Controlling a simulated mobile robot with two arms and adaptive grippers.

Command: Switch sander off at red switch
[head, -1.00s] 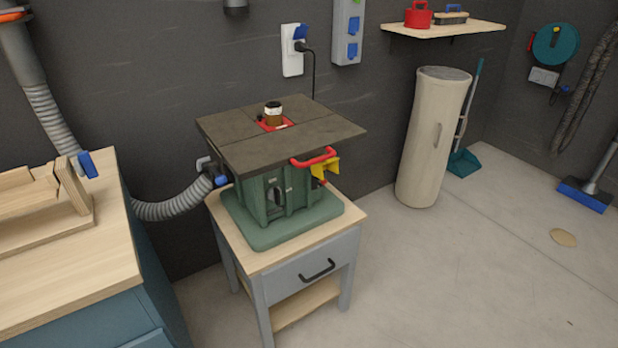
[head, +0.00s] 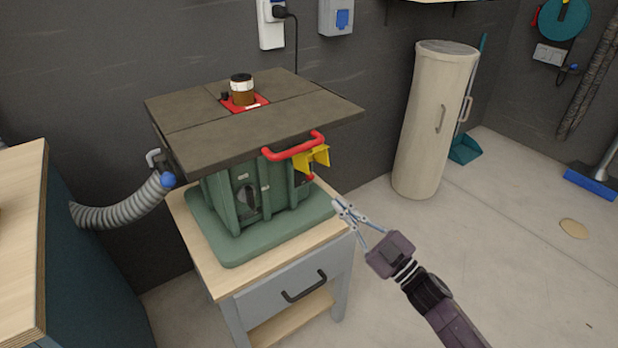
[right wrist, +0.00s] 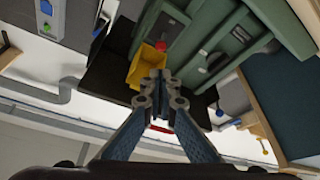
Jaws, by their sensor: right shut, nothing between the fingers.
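The sander is a green machine (head: 240,205) with a dark square top (head: 250,118) and a brown drum in a red insert. A red handle (head: 293,147) runs along the top's front right edge, with a yellow flap (head: 316,158) below it. A small red switch (head: 309,178) shows just under the flap; in the right wrist view the red switch (right wrist: 161,46) is beside the yellow flap (right wrist: 147,66). My right gripper (head: 345,209) is shut and empty, right of the sander's base and lower than the switch, apart from it in the head view. My left gripper is not in view.
The sander stands on a wood-topped grey cart (head: 212,271) with a drawer. A grey hose (head: 118,212) joins its left side. A workbench (head: 22,235) is at left. A beige cylinder (head: 430,125) stands behind right. The floor at right is mostly clear.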

